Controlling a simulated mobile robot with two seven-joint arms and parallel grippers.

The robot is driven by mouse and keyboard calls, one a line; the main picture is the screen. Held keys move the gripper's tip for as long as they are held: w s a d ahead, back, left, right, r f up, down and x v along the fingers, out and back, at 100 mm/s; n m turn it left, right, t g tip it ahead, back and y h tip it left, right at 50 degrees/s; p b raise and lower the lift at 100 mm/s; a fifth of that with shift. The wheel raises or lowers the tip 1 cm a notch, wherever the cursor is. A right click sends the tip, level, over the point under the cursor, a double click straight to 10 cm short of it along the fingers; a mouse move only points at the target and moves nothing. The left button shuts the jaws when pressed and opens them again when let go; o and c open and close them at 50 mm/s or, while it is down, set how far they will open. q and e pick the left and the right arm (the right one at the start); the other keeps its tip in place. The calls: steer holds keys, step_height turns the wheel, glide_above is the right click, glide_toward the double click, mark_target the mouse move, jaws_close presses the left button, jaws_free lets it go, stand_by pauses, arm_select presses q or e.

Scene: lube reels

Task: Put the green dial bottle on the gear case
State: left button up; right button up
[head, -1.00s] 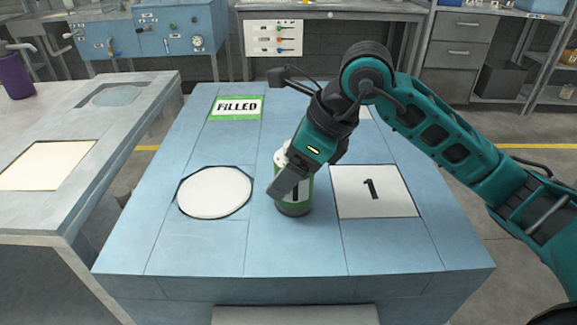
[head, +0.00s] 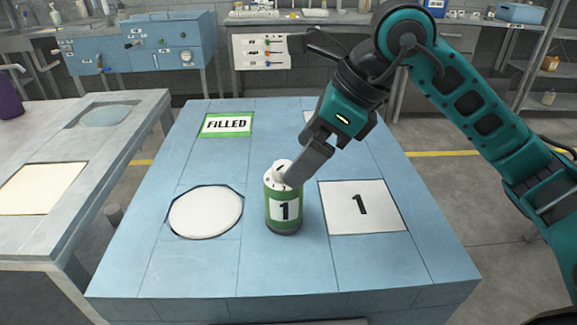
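A green bottle (head: 284,208) with a white label "1" stands upright on the blue table, between a white octagonal pad and a white square marked "1". Its white top (head: 282,174) carries small dark marks like a dial. My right gripper (head: 296,172) comes in from the right, its grey finger tip at the top right edge of the bottle's top. Only one finger shows clearly, so I cannot tell if it is open or touching the bottle. My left gripper is not in view. I cannot identify a gear case for sure.
The blue table (head: 190,270) bears the white octagonal pad (head: 206,212), the white "1" square (head: 362,207) and a green-edged "FILLED" card (head: 227,124). A grey bench (head: 75,155) stands to the left, with a purple container (head: 8,97). The table's front is clear.

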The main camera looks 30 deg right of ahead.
steer(key=v, duration=0.3)
stand_by(0.6)
